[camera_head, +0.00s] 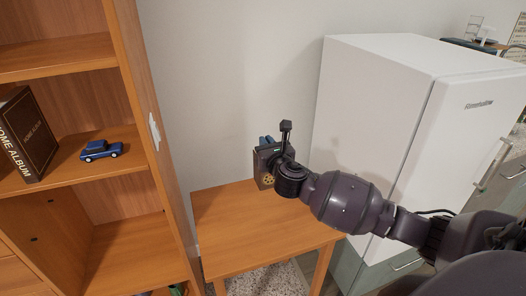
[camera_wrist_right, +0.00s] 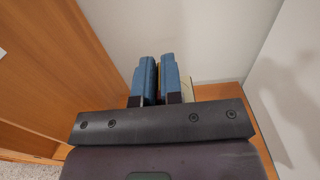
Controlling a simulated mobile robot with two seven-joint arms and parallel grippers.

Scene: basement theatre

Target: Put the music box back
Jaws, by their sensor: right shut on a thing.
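My right gripper (camera_head: 267,143) reaches in from the right over the small wooden table. Its blue fingers (camera_wrist_right: 155,78) are shut on the music box, a small dark box with a gold round pattern (camera_head: 267,181). The gripper and wrist hide much of the box. In the right wrist view only a narrow brown and pale part of the music box (camera_wrist_right: 186,88) shows between and beside the fingers. The box is at the table's back part; I cannot tell whether it touches the top. My left gripper is not in view.
The wooden table (camera_head: 225,215) has a bare top on its left and front. A wooden shelf unit (camera_head: 145,100) at left holds a dark album (camera_head: 28,135) and a blue toy car (camera_head: 101,150). Its lower shelf looks free. A white fridge (camera_head: 375,110) stands close at right.

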